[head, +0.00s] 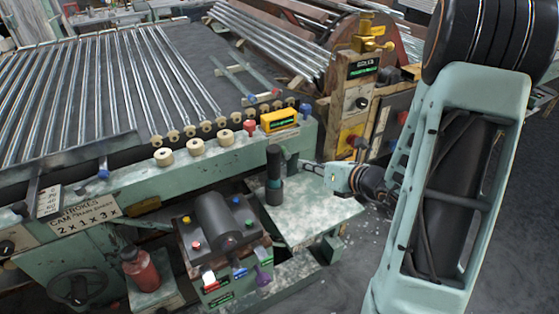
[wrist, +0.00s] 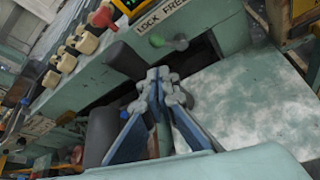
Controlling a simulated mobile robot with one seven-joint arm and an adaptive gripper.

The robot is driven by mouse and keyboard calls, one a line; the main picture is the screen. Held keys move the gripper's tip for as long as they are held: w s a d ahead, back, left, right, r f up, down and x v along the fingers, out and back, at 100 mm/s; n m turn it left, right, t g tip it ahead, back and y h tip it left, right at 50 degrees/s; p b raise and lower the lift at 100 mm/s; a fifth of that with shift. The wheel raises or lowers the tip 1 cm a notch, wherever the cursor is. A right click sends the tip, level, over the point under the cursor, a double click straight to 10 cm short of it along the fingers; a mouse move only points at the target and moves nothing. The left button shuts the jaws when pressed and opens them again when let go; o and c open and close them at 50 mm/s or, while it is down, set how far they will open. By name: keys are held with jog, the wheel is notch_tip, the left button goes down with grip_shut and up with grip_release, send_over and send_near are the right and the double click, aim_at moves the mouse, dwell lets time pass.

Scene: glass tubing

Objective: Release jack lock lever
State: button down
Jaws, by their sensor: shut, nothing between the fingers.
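A small lever with a green tip (wrist: 180,43) sticks out from the pale green machine frame, just below the words LOCK FREE, in the wrist view. It looks like the jack lock lever; I cannot make it out clearly in the head view. My gripper (head: 304,165) is shut and empty, beside the frame at the right of the upright dark post (head: 274,160). In the wrist view my closed fingertips (wrist: 158,76) are apart from the green-tipped lever, lower in the picture. The dark post (wrist: 120,62) shows left of the fingers.
A worn metal plate (head: 315,212) lies under my gripper. A yellow box (head: 280,119) and a red knob (head: 250,126) are on the frame. A control box with a dark cylinder (head: 215,220) stands front left. Glass tubes (head: 110,85) lie behind.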

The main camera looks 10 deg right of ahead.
aim_at(284, 153)
dwell(0.3)
jog(key=x, duration=1)
jog(key=shift+b, duration=0.3)
